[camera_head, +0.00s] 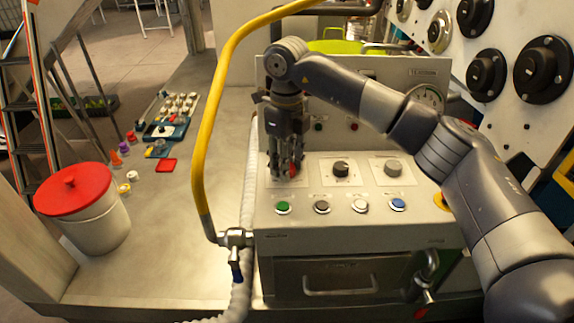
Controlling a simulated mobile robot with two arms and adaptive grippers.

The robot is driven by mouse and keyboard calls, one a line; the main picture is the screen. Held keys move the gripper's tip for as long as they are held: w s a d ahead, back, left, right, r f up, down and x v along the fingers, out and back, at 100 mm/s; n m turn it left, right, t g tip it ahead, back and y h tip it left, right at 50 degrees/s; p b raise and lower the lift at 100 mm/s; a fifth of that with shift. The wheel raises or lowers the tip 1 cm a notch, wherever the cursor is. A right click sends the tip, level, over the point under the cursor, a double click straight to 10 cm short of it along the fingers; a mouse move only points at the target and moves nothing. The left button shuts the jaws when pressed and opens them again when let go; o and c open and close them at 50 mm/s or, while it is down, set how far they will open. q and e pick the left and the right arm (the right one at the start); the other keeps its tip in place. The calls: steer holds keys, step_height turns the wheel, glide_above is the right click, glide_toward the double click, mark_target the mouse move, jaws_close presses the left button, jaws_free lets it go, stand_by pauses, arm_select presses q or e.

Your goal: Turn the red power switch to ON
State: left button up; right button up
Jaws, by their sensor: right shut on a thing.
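The red power switch (293,171) is a knob at the left end of the upper row on the sloped control panel (313,183). My right gripper (286,172) points down over it with its fingers around the knob, shut on it. The fingers hide most of the switch, so its turned position and its ON mark cannot be read. My right arm comes in from the right. My left gripper is not in view.
A black knob (341,169) and a grey knob (393,168) sit to the right. Green (282,208), black, white and blue (397,203) buttons line the front. A yellow hose (205,130) rises close to the left. A red-lidded bin (75,190) stands farther left.

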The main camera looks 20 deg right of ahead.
steer(key=m+b, duration=0.1)
steer(key=m, duration=0.4)
steer(key=shift+m, duration=0.4)
steer(key=shift+r, duration=0.1)
stand_by(0.3)
steer(key=o, duration=1.1)
steer(key=shift+r, duration=0.15)
step_height(320, 180, up, 12)
steer(key=shift+f, duration=0.2)
